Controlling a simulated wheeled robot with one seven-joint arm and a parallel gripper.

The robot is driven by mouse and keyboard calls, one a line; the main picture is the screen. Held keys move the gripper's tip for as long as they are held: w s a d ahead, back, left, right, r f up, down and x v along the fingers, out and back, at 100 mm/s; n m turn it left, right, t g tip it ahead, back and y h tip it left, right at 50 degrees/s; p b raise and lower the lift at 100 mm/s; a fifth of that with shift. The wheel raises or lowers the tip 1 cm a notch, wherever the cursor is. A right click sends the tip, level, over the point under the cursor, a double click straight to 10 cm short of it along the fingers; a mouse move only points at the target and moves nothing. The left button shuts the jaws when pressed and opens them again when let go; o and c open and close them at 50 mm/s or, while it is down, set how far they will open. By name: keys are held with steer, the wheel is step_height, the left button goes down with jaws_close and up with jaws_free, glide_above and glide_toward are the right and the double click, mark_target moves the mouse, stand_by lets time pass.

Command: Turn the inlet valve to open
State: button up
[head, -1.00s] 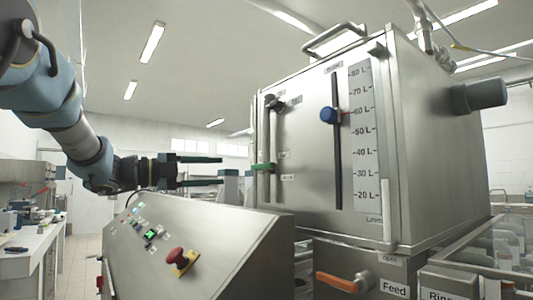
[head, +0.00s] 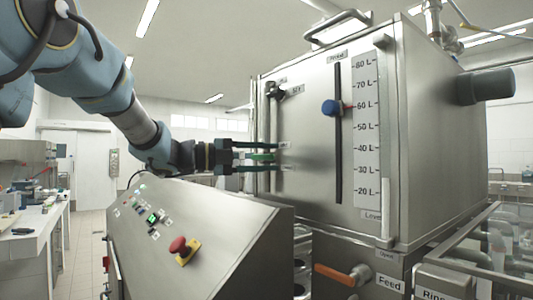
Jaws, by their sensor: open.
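No label I can read says "inlet". A dark knob (head: 277,93) is at the top of the same rod, beside small unreadable labels. An orange lever (head: 334,274) lies roughly level at the lower front, beside a "Feed" label (head: 390,284) and below an "Open" label.
The steel tank (head: 300,190) has a blue knob (head: 331,108) on a slot beside a litre scale (head: 366,130). A sloped control panel (head: 215,215) with a red button (head: 178,245) stands below my arm. Pipes and rails (head: 500,240) are at right.

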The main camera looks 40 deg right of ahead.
jaws_close()
stand_by(0.4)
stand_by(1.1)
